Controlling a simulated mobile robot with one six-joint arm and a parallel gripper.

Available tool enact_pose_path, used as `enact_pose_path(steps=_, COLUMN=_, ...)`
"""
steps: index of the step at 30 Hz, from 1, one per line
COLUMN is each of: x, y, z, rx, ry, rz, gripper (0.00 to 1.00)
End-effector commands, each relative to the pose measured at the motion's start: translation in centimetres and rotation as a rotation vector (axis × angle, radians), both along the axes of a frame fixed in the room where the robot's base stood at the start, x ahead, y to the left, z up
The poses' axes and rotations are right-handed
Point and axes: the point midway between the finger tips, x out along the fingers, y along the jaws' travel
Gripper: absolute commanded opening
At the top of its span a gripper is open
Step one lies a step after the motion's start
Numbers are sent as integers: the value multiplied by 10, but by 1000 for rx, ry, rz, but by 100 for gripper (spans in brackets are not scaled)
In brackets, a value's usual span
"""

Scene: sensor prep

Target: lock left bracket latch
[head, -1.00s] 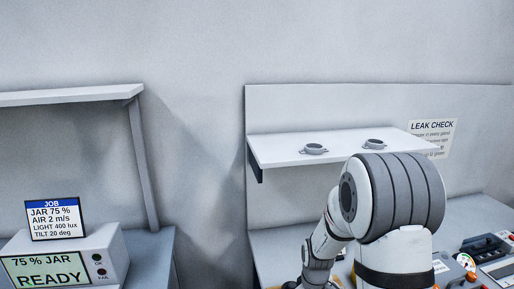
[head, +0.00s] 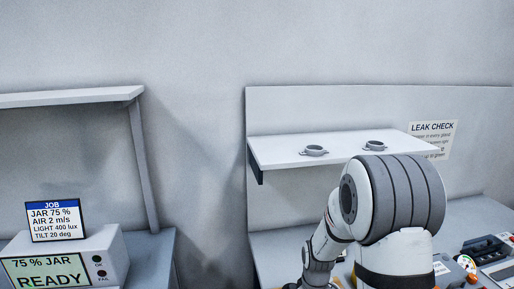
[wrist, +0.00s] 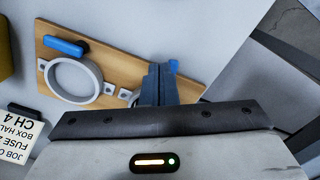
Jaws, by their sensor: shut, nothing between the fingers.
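In the wrist view, a wooden board (wrist: 110,59) carries two ring brackets. One pale ring bracket (wrist: 73,80) is in plain sight, with a blue latch lever (wrist: 65,47) lying beside its rim. The second ring bracket (wrist: 126,96) is mostly hidden behind my gripper (wrist: 158,72). A small blue piece (wrist: 173,66) shows just past the fingertips, probably part of that bracket's latch. My gripper is shut and empty, with its fingertips over the board close to this blue piece. I cannot tell whether they touch. The head view does not show the board or gripper.
In the wrist view, a white label card (wrist: 18,137) stands at lower left and a yellow object (wrist: 5,50) at the left edge. In the head view, a wall shelf (head: 290,156) holds two small ringed parts. Devices (head: 485,248) crowd the bench at right.

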Motion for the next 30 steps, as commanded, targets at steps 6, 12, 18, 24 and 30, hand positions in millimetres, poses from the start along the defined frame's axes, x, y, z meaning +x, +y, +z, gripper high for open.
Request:
enact_pose_path(steps=6, x=0, y=0, z=0, rx=0, ry=0, rz=0, gripper=0)
enact_pose_path(steps=12, x=0, y=0, z=0, rx=0, ry=0, rz=-1, gripper=0)
enact_pose_path(steps=18, x=0, y=0, z=-3, rx=0, ry=0, rz=-1, gripper=0)
enact_pose_path(steps=24, x=0, y=0, z=-8, rx=0, ry=0, rz=-1, gripper=0)
enact_pose_path(steps=30, x=0, y=0, z=-12, rx=0, ry=0, rz=-1, gripper=0)
